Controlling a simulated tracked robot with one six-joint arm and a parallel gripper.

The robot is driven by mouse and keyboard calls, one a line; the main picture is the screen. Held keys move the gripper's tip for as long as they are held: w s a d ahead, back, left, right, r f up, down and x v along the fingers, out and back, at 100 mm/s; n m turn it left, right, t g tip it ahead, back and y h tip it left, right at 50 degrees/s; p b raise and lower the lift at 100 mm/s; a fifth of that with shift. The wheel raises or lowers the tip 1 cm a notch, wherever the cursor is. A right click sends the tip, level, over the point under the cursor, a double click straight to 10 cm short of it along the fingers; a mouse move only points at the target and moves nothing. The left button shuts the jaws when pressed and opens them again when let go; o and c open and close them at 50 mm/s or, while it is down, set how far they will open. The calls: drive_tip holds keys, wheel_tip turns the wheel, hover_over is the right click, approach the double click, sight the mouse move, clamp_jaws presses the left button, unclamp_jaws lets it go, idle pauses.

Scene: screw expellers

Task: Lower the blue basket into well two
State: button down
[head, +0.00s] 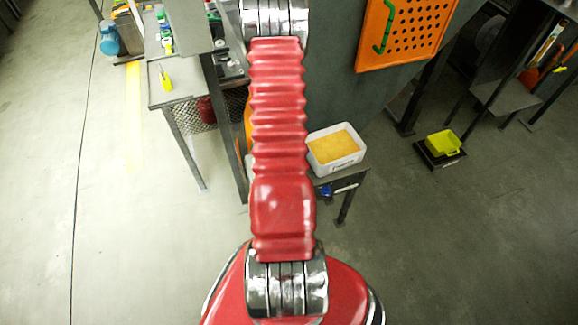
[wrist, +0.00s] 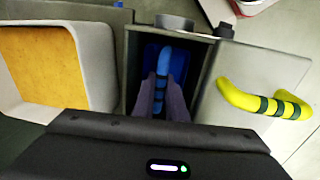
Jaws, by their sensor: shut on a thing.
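The blue basket (wrist: 151,56) shows in the wrist view as a dark blue shape within a dark rectangular opening (wrist: 128,70) in a grey housing. Its bright blue handle (wrist: 168,55) has dark bands. My gripper (wrist: 161,88) is shut on this handle, with a finger on each side. The fingers and shadow hide most of the basket, so I cannot tell its depth or whether it touches the walls. No well number is readable. In the head view my gripper is out of sight; a small blue patch (head: 326,191) shows low beside my arm.
A white tub of orange-yellow material (head: 338,146) stands left of the opening in the wrist view (wrist: 42,66). A yellow banded handle (wrist: 262,104) lies to the right over a grey panel. In the head view a yellow-green bin (head: 442,143) sits at right; floor at left is open.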

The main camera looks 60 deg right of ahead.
drive_tip(key=shift+f, duration=0.55)
idle(0.4)
drive_tip(key=c, duration=1.7)
unclamp_jaws()
drive_tip(key=shift+o, duration=0.3)
drive_tip(key=o, duration=0.3)
drive_tip(key=shift+o, duration=0.2)
drive_tip(key=shift+r, duration=0.1)
drive_tip(key=shift+r, duration=4.9)
